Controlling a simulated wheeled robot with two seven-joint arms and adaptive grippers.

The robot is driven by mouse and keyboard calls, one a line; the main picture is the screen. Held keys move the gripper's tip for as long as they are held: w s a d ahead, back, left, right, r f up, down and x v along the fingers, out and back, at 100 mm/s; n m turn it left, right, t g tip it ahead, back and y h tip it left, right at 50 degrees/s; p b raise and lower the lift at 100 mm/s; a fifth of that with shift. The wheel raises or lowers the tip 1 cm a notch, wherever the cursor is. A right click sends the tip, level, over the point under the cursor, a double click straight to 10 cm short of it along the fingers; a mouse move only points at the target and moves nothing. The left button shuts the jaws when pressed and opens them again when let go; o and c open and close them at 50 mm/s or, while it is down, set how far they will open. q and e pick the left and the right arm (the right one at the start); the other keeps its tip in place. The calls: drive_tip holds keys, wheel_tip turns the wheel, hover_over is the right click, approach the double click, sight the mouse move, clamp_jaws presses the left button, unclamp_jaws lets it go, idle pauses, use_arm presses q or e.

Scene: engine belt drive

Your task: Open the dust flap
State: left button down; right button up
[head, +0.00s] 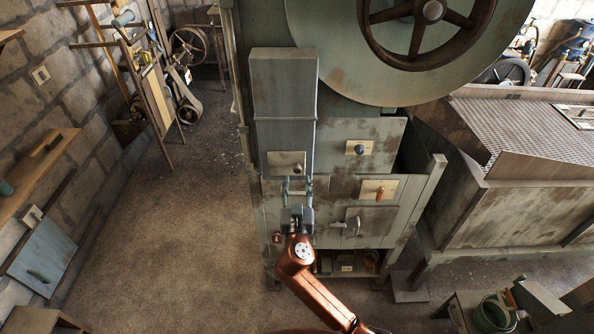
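My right arm reaches up from the bottom of the head view. My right gripper (298,184) is at the front of the machine, with its two teal fingers apart and nothing visible between them. The fingers are just below a tall grey metal duct or cover (284,105). A small plate with a round knob (297,168) is at the duct's lower end, right above the fingertips. I cannot tell for certain which part is the dust flap, or whether the fingers touch anything. The gripper body hides part of the panel behind it. My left gripper is not in view.
A dark knob (359,149) and an orange lever (380,191) are on the machine front to the right. A small door with a handle (357,226) is below them. A large wheel (428,12) is above. Open floor (170,230) is to the left.

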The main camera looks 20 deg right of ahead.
sight(297, 172)
drive_tip(key=p+x, duration=0.1)
drive_tip(key=x, duration=0.3)
drive_tip(key=shift+w+d, duration=0.15)
drive_tip(key=shift+w, duration=0.25)
clamp_jaws()
idle(0.4)
